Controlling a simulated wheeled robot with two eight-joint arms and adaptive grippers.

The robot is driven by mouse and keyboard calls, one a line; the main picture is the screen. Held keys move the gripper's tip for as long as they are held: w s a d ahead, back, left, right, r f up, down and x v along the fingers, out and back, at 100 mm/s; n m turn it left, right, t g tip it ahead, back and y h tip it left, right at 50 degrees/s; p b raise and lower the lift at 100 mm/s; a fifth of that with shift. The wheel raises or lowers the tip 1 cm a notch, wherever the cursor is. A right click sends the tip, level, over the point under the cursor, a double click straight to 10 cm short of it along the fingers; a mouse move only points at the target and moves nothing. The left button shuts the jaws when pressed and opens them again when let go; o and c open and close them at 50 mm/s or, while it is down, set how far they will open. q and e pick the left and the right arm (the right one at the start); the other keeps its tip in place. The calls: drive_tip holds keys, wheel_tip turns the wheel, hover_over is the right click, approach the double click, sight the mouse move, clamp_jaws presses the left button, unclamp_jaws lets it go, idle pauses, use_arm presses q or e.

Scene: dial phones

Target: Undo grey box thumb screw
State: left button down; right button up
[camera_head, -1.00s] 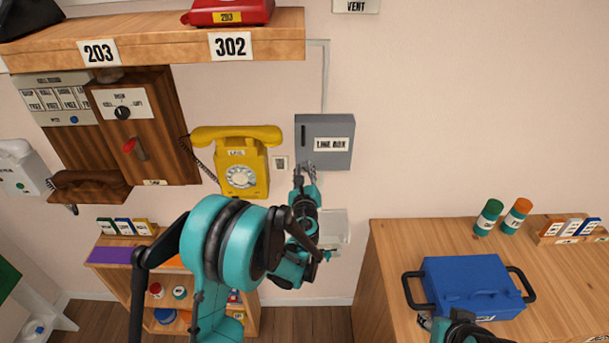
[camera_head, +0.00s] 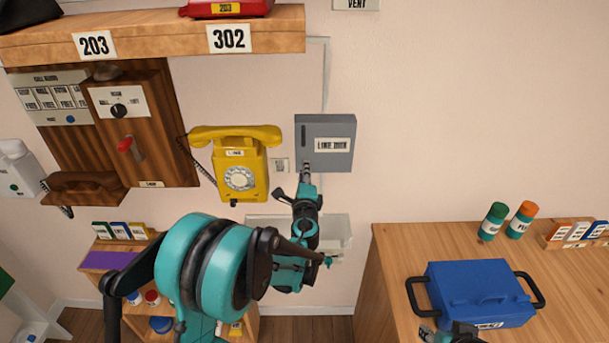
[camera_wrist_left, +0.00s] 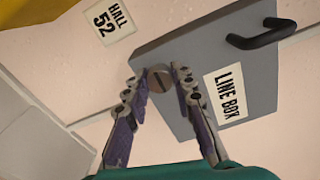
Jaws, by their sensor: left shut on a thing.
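The grey line box (camera_head: 338,128) is fixed to the pink wall and has a dark handle. It also fills the upper middle of the left wrist view (camera_wrist_left: 190,45), tilted there. The round, slotted thumb screw (camera_wrist_left: 159,80) is at the box's lower edge, between my left fingertips. My left gripper (camera_head: 306,168) is at the lower left of the box, with its fingers shut on the screw. In the head view the screw is hidden by the fingers. Part of my right gripper (camera_head: 452,333) shows at the bottom edge; its fingers are not clear.
A yellow dial phone (camera_head: 239,172) hangs just left of the box. A pale open bin (camera_head: 335,228) is below it, partly behind my left arm. A wooden shelf (camera_head: 165,38) is above left. A blue case (camera_head: 480,290) stands on the right table. The wall right of the box is clear.

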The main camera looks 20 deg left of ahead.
use_arm(q)
drive_tip(key=shift+d+f+n+b, duration=0.1)
drive_tip(key=shift+n+b, duration=1.3)
drive_tip(key=shift+n, duration=8.1)
drive_tip(key=c, duration=1.3)
unclamp_jaws()
drive_tip(key=shift+o, duration=0.2)
